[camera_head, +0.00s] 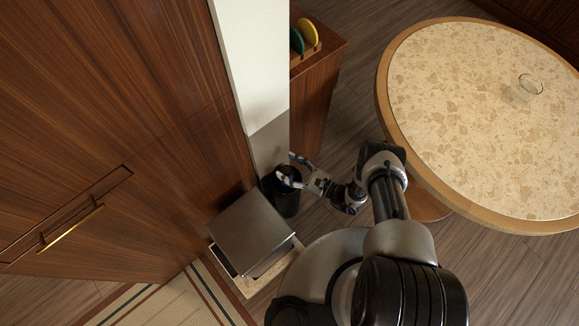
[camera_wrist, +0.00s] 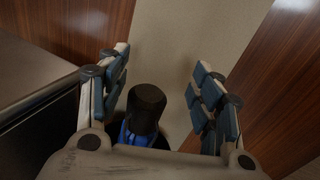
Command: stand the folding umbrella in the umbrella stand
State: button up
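The folding umbrella shows in the wrist view as a black handle end (camera_wrist: 147,98) with blue fabric (camera_wrist: 126,132) below it. It stands between the fingers of my gripper (camera_wrist: 161,60), nearer the left finger. The fingers are spread wide, with visible gaps to the handle. In the head view my gripper (camera_head: 291,170) is at the mouth of the black round umbrella stand (camera_head: 286,202). The umbrella appears to be inside the stand, but its lower part is hidden. I cannot make out the umbrella clearly in the head view.
A grey box-like thing (camera_head: 250,232) stands left of the stand. A pale wall column (camera_head: 252,65) and wooden panels (camera_head: 110,120) close in behind and left. A round table (camera_head: 440,90) with a glass bowl (camera_head: 530,84) is at the right. Wooden floor shows between.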

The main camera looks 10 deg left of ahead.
jog(key=shift+d, duration=0.1)
dwell(0.3)
jog(key=v, duration=1.2)
jog(key=shift+f, duration=0.1)
dwell(0.5)
